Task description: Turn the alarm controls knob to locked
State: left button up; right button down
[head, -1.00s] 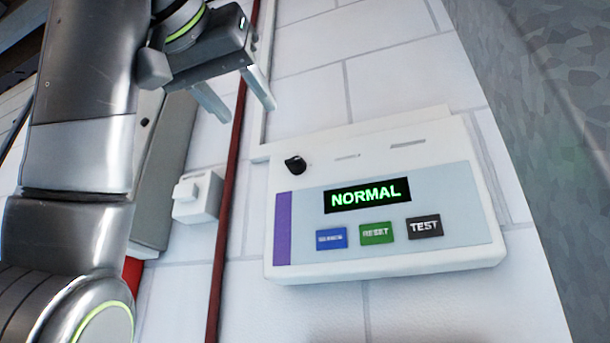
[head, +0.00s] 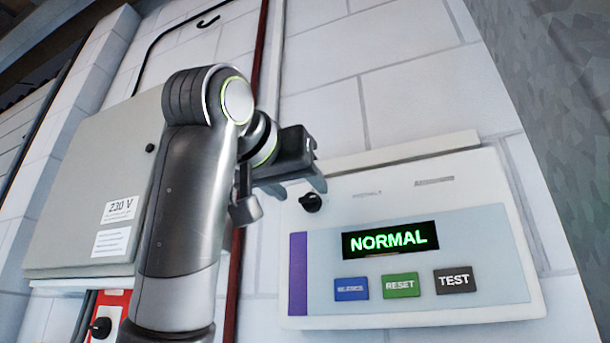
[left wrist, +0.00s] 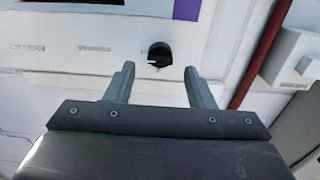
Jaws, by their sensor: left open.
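The alarm control panel (head: 420,205) is a white box on the wall with a lit green NORMAL display (head: 390,240). Its black knob (head: 311,202) sits at the panel's upper left. In the left wrist view the knob (left wrist: 160,54) lies just beyond the fingertips, about midway between them. My left gripper (head: 302,190) is open, close to the knob, with nothing between its fingers. In the left wrist view both fingers of the gripper (left wrist: 160,72) point at the panel. The right gripper is not in view.
Blue, green and black buttons (head: 401,285) sit below the display. A dark red pipe (head: 233,285) runs down the wall left of the panel. A grey 230 V cabinet (head: 95,180) and a red box with a black knob (head: 105,318) are farther left.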

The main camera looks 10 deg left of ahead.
aim_at(307, 195)
pick_arm(q)
jog(key=shift+w+d+r+p, duration=0.15)
jog(key=shift+w+p, duration=0.1)
jog(key=shift+w, duration=0.3)
jog(key=shift+w+d+p, duration=0.1)
jog(key=shift+w+p, duration=0.1)
jog(key=shift+w, duration=0.35)
jog(key=shift+w+d, duration=0.1)
jog(key=shift+w, duration=0.4)
jog(key=shift+s, duration=0.1)
jog(key=c, duration=0.9)
jog(key=shift+c, duration=0.2)
